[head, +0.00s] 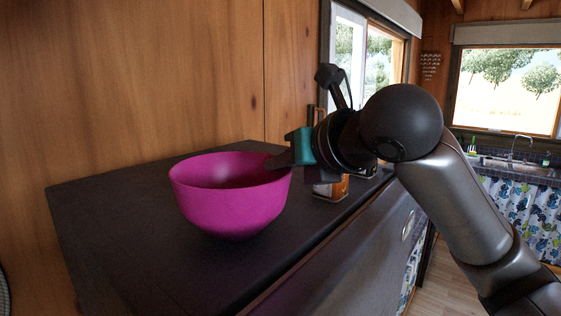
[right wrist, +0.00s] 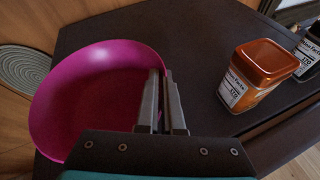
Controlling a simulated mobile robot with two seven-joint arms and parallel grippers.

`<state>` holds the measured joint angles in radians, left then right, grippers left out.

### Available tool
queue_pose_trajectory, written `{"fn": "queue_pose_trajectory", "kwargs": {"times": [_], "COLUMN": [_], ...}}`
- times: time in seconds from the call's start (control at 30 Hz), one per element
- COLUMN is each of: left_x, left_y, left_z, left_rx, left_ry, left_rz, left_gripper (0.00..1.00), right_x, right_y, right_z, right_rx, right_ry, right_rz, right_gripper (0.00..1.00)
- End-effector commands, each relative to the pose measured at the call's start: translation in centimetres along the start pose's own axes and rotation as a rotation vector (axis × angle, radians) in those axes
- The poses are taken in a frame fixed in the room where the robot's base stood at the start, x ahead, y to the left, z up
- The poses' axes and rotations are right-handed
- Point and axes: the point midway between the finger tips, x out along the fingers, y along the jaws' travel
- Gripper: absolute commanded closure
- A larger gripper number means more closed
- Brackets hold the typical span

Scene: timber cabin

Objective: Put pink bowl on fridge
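The pink bowl (head: 232,205) is upright at the dark top (head: 120,215) of a low appliance with a grey front, which looks like the fridge. I cannot tell for sure whether its base touches that top. My left gripper is not in view.
A jar with an orange lid (right wrist: 262,72) stands on the dark top to the right of the bowl, with a dark jar (right wrist: 309,50) beyond it. A wooden wall (head: 130,80) stands behind. The left part of the top is clear.

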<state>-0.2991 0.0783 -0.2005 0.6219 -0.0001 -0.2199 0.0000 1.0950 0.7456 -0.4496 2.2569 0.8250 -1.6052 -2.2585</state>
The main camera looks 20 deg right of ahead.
Motion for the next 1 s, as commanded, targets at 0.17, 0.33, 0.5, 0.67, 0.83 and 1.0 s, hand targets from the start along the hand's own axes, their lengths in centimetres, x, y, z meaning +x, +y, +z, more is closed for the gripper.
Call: {"fn": "queue_pose_trajectory", "kwargs": {"times": [0.17,0.33,0.5,0.67,0.83,1.0], "left_x": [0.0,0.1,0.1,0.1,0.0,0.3], "left_y": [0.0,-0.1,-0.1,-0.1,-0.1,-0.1], "left_z": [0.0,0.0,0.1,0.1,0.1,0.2], "left_rx": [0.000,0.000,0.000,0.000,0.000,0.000], "left_ry": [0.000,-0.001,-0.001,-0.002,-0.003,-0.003], "left_rz": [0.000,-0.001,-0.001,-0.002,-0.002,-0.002], "left_gripper": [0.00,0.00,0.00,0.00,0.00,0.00], "right_x": [0.0,0.1,0.1,0.1,0.1,-1.4], "right_y": [0.0,-0.1,0.0,0.0,0.0,0.0], "right_z": [0.1,-0.2,-0.2,-0.2,-0.1,0.1], "right_rx": [0.001,0.000,0.000,0.000,0.000,-0.003], "right_ry": [-0.003,0.000,0.000,0.000,0.000,-0.005], "right_rz": [0.000,0.000,0.000,0.000,0.001,0.000], "right_gripper": [1.00,0.91,0.72,0.65,0.65,0.65]}}
